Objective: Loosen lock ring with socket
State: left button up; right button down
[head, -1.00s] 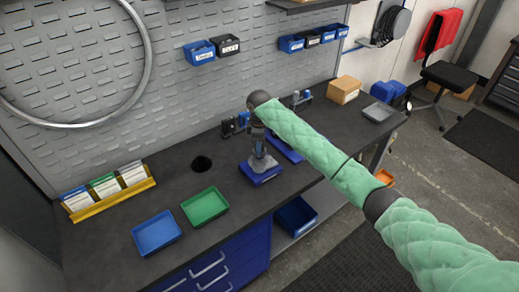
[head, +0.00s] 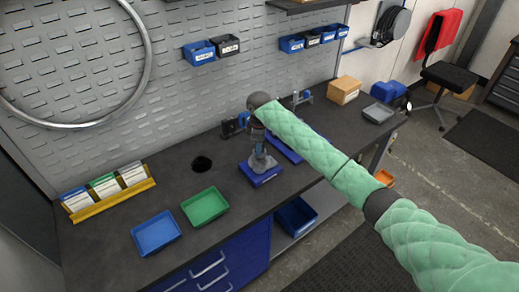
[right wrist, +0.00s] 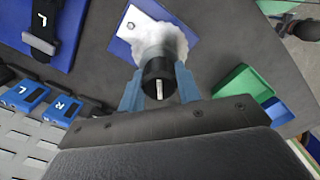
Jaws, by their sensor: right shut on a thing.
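My right gripper (head: 260,141) points down over a small blue plate (head: 261,176) on the workbench. In the right wrist view its two blue fingers (right wrist: 158,88) are shut on a black cylindrical piece, which looks like the socket (right wrist: 157,68), with a silver pin at its near end. Below this piece is a pale grey-white part (right wrist: 160,38) on the blue plate (right wrist: 193,18). I cannot tell the lock ring apart, and the contact under the socket is hidden.
A green tray (head: 205,206) and a blue tray (head: 156,234) lie to the left on the bench (head: 110,240). A round hole (head: 201,164) is in the benchtop. A cardboard box (head: 344,90) and a grey tray (head: 378,113) stand to the right.

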jog(key=shift+f, duration=0.1)
dwell(0.4)
jog(key=n, duration=0.6)
jog(key=shift+s+n, duration=0.1)
jog(key=shift+n, duration=0.2)
jog(key=shift+f, duration=0.1)
jog(key=n+b, duration=0.1)
jog(key=n, duration=0.3)
jog(key=shift+n, duration=1.2)
